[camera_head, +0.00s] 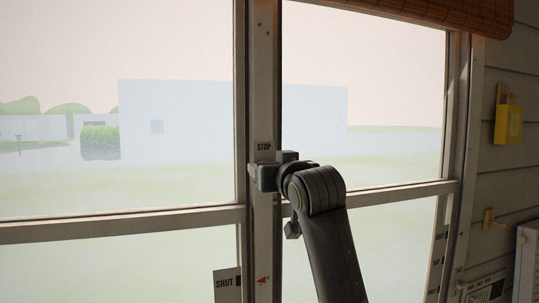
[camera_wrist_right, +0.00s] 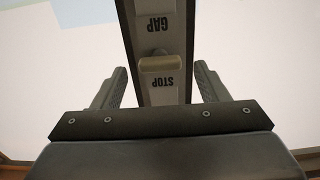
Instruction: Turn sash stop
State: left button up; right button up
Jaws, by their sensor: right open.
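The sash stop (camera_wrist_right: 153,62) is a small beige bar on the narrow upright window post (camera_wrist_right: 161,17). In the right wrist view it lies nearly crosswise between the upside-down words GAP and STOP. My right gripper (camera_wrist_right: 160,70) is open, with one finger on each side of the post. The stop appears between the fingertips, and no finger visibly touches it. In the head view the right gripper (camera_head: 272,170) is at the post, just below the STOP label (camera_head: 263,147), and hides the sash stop. My left gripper is not in view.
Large window panes stand on both sides of the post, with a horizontal rail (camera_head: 130,222) crossing below. A rolled blind (camera_head: 440,12) hangs above. A yellow box (camera_head: 508,124) is on the right wall.

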jog(key=shift+p+x, duration=0.4)
jog(key=shift+x, duration=0.8)
jog(key=c, duration=1)
